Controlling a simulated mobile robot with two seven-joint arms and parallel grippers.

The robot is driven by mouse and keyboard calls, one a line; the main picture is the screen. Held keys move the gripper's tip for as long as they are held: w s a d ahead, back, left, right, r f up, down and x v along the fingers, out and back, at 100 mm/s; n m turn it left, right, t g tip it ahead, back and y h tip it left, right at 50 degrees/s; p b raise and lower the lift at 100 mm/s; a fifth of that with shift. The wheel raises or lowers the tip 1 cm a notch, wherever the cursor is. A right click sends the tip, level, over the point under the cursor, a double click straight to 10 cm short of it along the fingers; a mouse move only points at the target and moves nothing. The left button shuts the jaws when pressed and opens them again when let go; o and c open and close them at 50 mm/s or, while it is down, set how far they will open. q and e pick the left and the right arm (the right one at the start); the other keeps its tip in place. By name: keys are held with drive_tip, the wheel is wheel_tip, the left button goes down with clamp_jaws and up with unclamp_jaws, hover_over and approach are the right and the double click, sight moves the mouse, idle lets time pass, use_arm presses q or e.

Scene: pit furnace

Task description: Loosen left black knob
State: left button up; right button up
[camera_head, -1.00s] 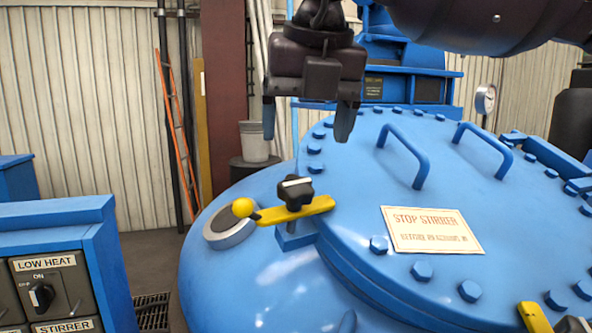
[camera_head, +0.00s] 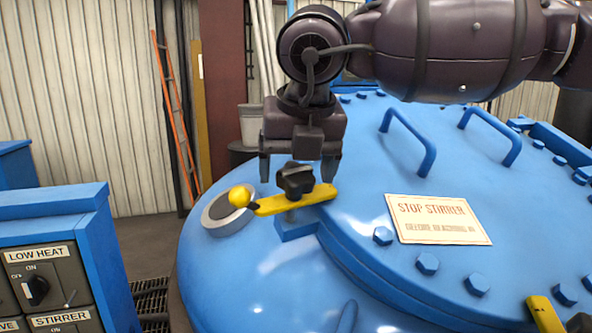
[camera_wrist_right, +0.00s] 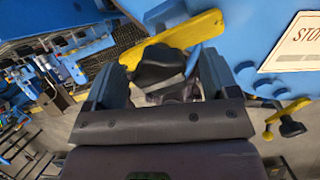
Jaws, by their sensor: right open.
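The left black knob (camera_head: 296,180) sits on top of a yellow clamp bar (camera_head: 300,200) at the left edge of the blue furnace lid (camera_head: 400,150). The bar has a yellow ball (camera_head: 240,196) at its left end. My right gripper (camera_head: 299,172) points down over the knob, open, with a finger on either side of it. In the right wrist view the knob (camera_wrist_right: 160,68) shows between the open fingers, with the yellow bar (camera_wrist_right: 185,36) beyond it. I cannot tell whether the fingers touch the knob. My left gripper is not in view.
A "STOP STIRRER" sign (camera_head: 438,219) and two blue handles (camera_head: 408,140) are on the lid. Another yellow bar (camera_head: 545,314) shows at lower right. A control panel (camera_head: 50,285) stands at lower left, and an orange ladder (camera_head: 175,115) leans behind.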

drive_tip(key=shift+w+f, duration=0.25)
drive_tip(key=shift+f, duration=0.2)
drive_tip(key=c, duration=0.9)
